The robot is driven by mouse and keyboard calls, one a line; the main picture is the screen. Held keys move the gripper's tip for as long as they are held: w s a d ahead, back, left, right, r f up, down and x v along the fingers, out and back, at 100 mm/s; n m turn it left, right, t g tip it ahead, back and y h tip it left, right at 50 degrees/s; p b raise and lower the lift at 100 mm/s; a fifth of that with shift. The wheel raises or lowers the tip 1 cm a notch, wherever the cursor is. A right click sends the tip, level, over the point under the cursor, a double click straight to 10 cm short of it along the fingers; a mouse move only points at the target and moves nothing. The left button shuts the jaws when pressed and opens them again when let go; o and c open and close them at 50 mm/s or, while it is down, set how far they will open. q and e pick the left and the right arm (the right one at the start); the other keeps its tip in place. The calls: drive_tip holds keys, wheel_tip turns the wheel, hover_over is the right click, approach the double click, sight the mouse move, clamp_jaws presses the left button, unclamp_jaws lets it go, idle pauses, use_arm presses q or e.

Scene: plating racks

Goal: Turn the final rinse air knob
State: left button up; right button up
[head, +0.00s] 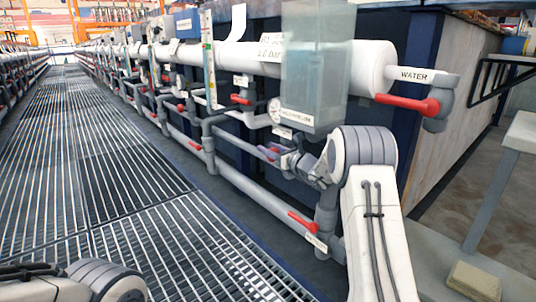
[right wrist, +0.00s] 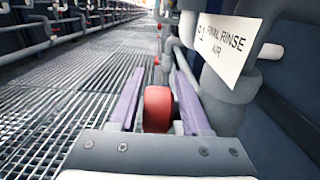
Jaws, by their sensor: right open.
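The final rinse air knob (right wrist: 157,108) is a red handle in the right wrist view, just left of the white "FINAL RINSE AIR" label (right wrist: 228,45) on a grey pipe. My right gripper (right wrist: 158,88) is open, with its two purple fingers on either side of the red knob. A small gap seems to show beside the knob, but contact is unclear. In the head view my right gripper (head: 287,160) is at the grey pipework below the clear box, and it hides most of the knob there. My left gripper is out of view.
A clear box (head: 318,75) hangs above the right gripper. Other red handles sit close by, one low on the pipe (head: 302,222) and one by the "WATER" label (head: 408,103). The grated walkway (head: 130,200) is free at left.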

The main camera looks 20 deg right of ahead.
drive_tip(key=shift+w+a, duration=0.2)
drive_tip(key=shift+w, duration=0.25)
clamp_jaws()
drive_tip(key=t+b, duration=0.1)
drive_tip(key=t+y+b, duration=0.1)
drive_tip(key=shift+s+d+r+t+b, duration=0.1)
drive_tip(key=shift+s+r+t+b, duration=0.15)
drive_tip(key=shift+r+t+b, duration=0.1)
unclamp_jaws()
